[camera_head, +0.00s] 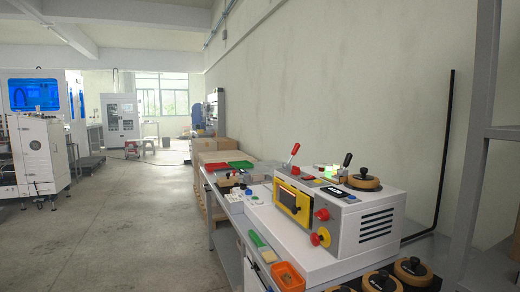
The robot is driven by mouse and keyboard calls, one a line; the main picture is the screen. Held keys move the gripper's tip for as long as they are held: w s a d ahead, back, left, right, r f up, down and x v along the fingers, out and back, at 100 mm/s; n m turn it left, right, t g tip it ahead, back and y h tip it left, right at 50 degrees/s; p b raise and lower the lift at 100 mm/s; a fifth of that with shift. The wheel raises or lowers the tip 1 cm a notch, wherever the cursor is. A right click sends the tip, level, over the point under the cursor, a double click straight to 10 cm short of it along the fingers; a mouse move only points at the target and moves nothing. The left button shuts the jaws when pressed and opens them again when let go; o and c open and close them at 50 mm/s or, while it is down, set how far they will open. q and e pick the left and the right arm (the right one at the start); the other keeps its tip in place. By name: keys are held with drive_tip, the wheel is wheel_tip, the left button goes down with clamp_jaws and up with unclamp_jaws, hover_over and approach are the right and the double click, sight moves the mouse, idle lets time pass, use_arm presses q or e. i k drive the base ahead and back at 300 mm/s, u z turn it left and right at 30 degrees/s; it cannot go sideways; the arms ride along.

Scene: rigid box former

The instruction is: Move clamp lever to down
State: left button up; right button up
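One has a red handle (293,153) and tilts up to the right. The other has a black handle (347,160) and also stands up, near the back. I cannot tell which of them is the clamp lever, as no label on either is readable. Neither of my grippers is in view, and nothing touches the levers.
Red knobs (320,236) stick out of the machine's front. A wooden disc with a black knob (363,179) sits on top; similar discs (381,282) lie in front. An orange tray (288,276) is on the bench edge. A grey shelf frame (478,150) stands right.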

sight(297, 147)
drive_tip(key=u, duration=1.35)
drive_tip(key=i, duration=2.4)
drive_tip(key=z, duration=3.95)
drive_tip(key=i, duration=0.5)
drive_tip(key=u, duration=0.05)
